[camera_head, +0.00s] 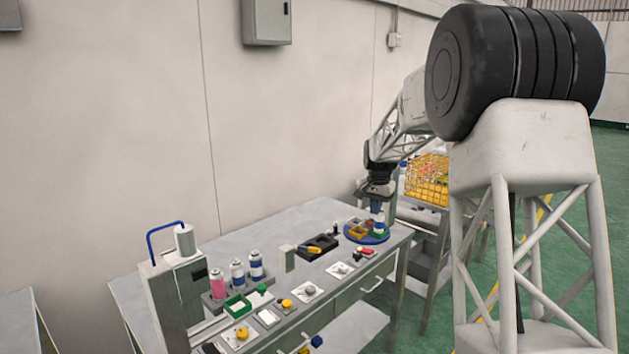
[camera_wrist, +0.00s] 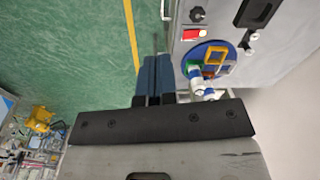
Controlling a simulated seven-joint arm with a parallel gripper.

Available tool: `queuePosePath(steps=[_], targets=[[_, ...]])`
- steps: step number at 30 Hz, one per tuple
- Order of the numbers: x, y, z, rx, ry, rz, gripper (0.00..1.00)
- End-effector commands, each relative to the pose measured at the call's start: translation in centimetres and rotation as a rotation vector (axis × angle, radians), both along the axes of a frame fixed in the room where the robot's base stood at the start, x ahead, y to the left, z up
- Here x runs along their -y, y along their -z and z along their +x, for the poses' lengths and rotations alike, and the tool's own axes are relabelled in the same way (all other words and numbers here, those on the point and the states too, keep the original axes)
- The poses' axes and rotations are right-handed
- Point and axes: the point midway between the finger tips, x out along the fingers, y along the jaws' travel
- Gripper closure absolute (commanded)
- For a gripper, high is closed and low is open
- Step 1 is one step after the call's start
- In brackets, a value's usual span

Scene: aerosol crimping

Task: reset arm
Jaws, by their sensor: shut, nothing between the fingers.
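The blue tray also shows there, right of the fingers, with yellow and green bins and a small blue-and-white can. I cannot tell the exact gap between the fingers and the can.
The workbench (camera_head: 285,230) carries a black tray (camera_head: 318,247), several button plates and a row of cans (camera_head: 237,274). A crimping machine (camera_head: 172,295) with a blue hose stands at left. A yellow wire basket (camera_head: 428,180) is behind right. Green floor lies beyond the bench edge.

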Motion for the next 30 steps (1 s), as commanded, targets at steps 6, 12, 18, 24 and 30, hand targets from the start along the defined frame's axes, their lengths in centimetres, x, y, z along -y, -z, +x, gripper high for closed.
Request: queuePosePath(steps=[6, 12, 18, 24, 30], targets=[[-0.1, -2.9, -4.6, 0.014, -0.043, -0.003, 1.0], [-0.2, -5.0, -8.9, 0.026, -0.082, -0.008, 1.0], [-0.3, -6.8, -13.2, 0.037, -0.121, -0.012, 1.0], [-0.4, -8.3, -17.6, 0.05, -0.16, -0.017, 1.0], [-0.5, -9.4, -22.1, 0.06, -0.199, -0.021, 1.0]])
